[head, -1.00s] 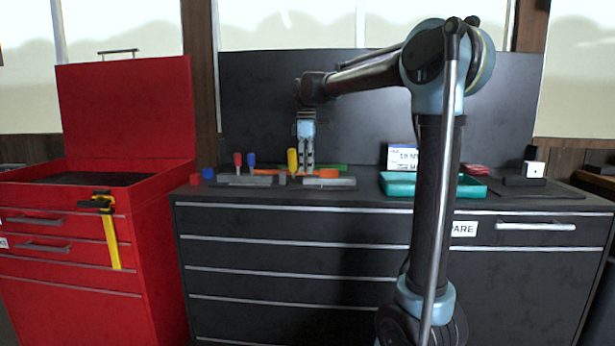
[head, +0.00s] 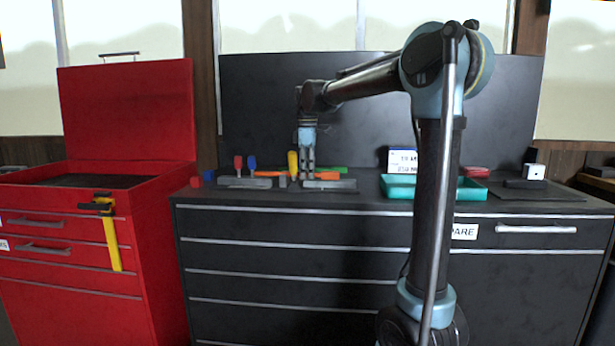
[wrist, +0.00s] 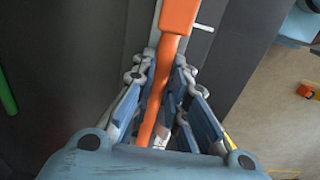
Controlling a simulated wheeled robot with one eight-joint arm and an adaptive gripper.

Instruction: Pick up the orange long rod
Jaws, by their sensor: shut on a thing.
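The orange long rod (wrist: 176,22) runs between the fingers of my gripper (wrist: 160,75) in the wrist view, wide at the top and narrower toward the palm. In the head view, an orange piece shows left of the fingers (head: 266,174) and another to their right (head: 328,176). My gripper (head: 308,172) points down at the back of the dark cabinet top and is shut on the rod. The rod looks low, near the grey holder (head: 330,184); whether it touches the holder cannot be told. The fingers hide its middle.
Red, blue and yellow handles (head: 292,163) stand close left of the fingers. A green rod (head: 335,169) lies behind. A teal tray (head: 400,188) is farther right. A dark back panel (head: 260,100) rises behind the cabinet, and a red tool chest (head: 125,120) stands left.

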